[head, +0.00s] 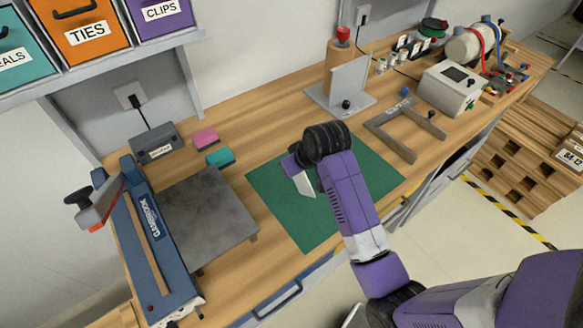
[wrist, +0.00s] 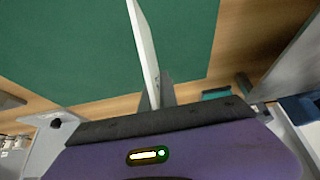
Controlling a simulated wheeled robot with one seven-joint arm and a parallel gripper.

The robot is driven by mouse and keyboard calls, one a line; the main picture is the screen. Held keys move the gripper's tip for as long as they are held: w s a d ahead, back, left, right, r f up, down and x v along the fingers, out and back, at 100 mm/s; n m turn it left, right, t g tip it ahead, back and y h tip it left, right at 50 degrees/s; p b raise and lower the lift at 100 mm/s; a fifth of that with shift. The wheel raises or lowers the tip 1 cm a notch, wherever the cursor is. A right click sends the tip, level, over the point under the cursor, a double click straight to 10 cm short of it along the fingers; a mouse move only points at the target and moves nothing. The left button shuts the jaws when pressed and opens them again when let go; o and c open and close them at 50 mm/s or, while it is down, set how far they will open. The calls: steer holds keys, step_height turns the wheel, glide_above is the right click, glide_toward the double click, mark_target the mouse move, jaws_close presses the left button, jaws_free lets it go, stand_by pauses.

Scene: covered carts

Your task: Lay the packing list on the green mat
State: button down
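The green mat (head: 285,212) lies flat on the wooden bench, partly hidden behind my arm. It also fills much of the wrist view (wrist: 60,50). My gripper (head: 302,177) is over the mat's left part, pointing down. It is shut on a thin white sheet, the packing list (head: 306,187), whose lower end hangs over the mat. In the wrist view the packing list (wrist: 146,45) shows nearly edge-on, tilted, with a grey finger beside it. No writing on it is readable. I cannot tell whether its lower edge touches the mat.
Left of the mat stand a grey stone plate (head: 205,215) and a blue sealer (head: 150,235). Pink (head: 204,138) and teal (head: 220,157) blocks lie behind. A grey frame (head: 405,135) and white meter box (head: 450,88) are to the right. The mat looks otherwise bare.

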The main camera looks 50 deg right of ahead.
steer(key=shift+f, duration=0.15)
steer(key=c, duration=1.6)
jaws_free()
steer(key=o, duration=0.6)
steer(key=w+r, duration=0.3)
steer(key=r, duration=0.3)
steer(key=shift+w+d+r, duration=0.15)
steer(key=shift+d+r, duration=0.15)
steer(key=shift+d, duration=0.15)
